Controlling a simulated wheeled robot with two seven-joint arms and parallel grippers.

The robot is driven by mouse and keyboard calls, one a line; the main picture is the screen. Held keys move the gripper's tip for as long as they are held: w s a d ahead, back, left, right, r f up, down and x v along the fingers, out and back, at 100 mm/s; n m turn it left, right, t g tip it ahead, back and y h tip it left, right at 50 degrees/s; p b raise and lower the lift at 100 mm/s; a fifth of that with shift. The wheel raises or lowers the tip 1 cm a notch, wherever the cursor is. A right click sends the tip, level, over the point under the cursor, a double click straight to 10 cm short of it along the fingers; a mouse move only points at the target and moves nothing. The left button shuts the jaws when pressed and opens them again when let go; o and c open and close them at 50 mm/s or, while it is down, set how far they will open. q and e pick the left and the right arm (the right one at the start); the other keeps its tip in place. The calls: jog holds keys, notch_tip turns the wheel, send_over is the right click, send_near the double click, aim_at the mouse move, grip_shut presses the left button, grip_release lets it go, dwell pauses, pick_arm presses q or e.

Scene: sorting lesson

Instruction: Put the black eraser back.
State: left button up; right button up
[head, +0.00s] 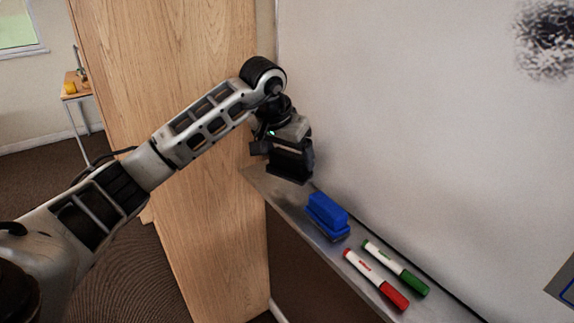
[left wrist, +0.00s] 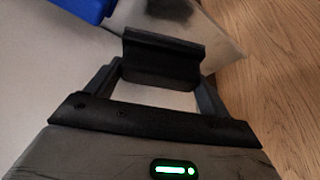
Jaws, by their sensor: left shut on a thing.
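My left gripper (head: 289,150) is shut on the black eraser (head: 290,172), at the far left end of the whiteboard's tray (head: 272,188). In the left wrist view the black eraser (left wrist: 162,62) sits between the two fingers of the gripper (left wrist: 155,84). The eraser is at or just above the tray; I cannot tell whether it touches. A blue eraser (head: 327,212) lies on the tray to the right of the gripper, and its edge shows in the left wrist view (left wrist: 85,8). My right gripper is not in view.
A red marker (head: 376,278) and a green marker (head: 396,267) lie on the tray nearer me. The whiteboard (head: 420,130) rises behind, with a black smudge (head: 548,38) at upper right. A wooden cabinet (head: 190,80) stands close left of the tray's end.

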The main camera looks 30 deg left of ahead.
aim_at(286, 166)
pick_arm(q)
jog(key=shift+w+a+f, duration=0.35)
jog(key=shift+w+f, duration=0.05)
jog(key=shift+f, duration=0.2)
jog(key=f, duration=0.1)
jog(key=f+p, duration=0.1)
jog(key=f, duration=0.1)
jog(key=shift+w+a, duration=0.2)
jog(key=shift+w, duration=0.05)
jog(key=shift+f, duration=0.45)
jog(key=o, duration=1.1)
jog(key=shift+f, duration=0.1)
jog(key=shift+c, duration=0.2)
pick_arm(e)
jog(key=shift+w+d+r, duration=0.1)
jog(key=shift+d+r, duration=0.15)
pick_arm(q)
jog(key=shift+s+a+r, duration=0.1)
jog(key=shift+r, duration=0.4)
jog(key=b+v, duration=0.1)
jog(key=v, duration=1)
jog(key=shift+s, duration=0.15)
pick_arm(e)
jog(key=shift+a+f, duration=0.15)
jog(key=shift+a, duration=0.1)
